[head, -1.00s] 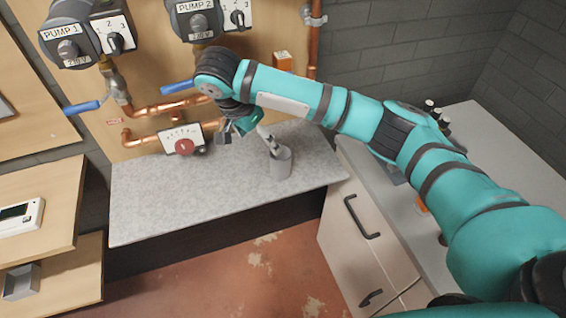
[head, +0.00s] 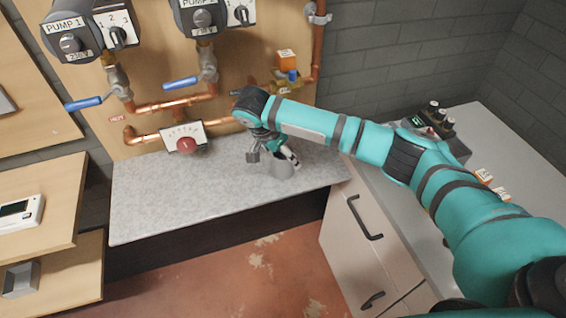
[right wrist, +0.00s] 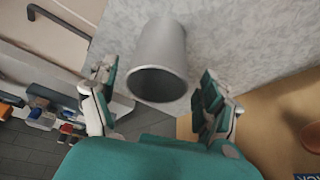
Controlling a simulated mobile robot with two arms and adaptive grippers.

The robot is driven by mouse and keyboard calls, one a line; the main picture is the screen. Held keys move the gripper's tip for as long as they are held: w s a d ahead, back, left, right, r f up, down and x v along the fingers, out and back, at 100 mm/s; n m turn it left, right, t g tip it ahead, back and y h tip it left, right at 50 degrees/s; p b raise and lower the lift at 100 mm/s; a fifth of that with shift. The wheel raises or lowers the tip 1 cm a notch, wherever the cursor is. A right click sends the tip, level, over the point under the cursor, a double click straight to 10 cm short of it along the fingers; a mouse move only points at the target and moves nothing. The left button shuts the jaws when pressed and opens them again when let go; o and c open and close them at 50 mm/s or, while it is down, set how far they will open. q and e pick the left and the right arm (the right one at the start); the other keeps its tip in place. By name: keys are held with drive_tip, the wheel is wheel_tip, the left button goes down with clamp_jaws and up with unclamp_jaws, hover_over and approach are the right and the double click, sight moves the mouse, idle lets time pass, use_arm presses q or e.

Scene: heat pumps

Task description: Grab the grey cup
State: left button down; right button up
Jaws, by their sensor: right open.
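The grey cup (head: 283,168) stands on the speckled grey counter (head: 180,196), partly hidden by my right gripper (head: 274,158) in the head view. In the right wrist view the cup (right wrist: 159,62) shows with its dark open mouth towards the camera. My right gripper (right wrist: 158,97) is open, with one finger on each side of the cup's mouth. There are visible gaps between the fingers and the cup. My left gripper is not in view.
A white cabinet (head: 352,237) stands to the right. The left part of the counter is clear.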

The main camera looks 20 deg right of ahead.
drive_tip(key=x, duration=0.4)
drive_tip(key=shift+s+d+p, duration=0.1)
drive_tip(key=shift+d+p, duration=0.2)
drive_tip(key=shift+p, duration=0.05)
drive_tip(key=shift+c, duration=0.4)
drive_tip(key=c, duration=1.2)
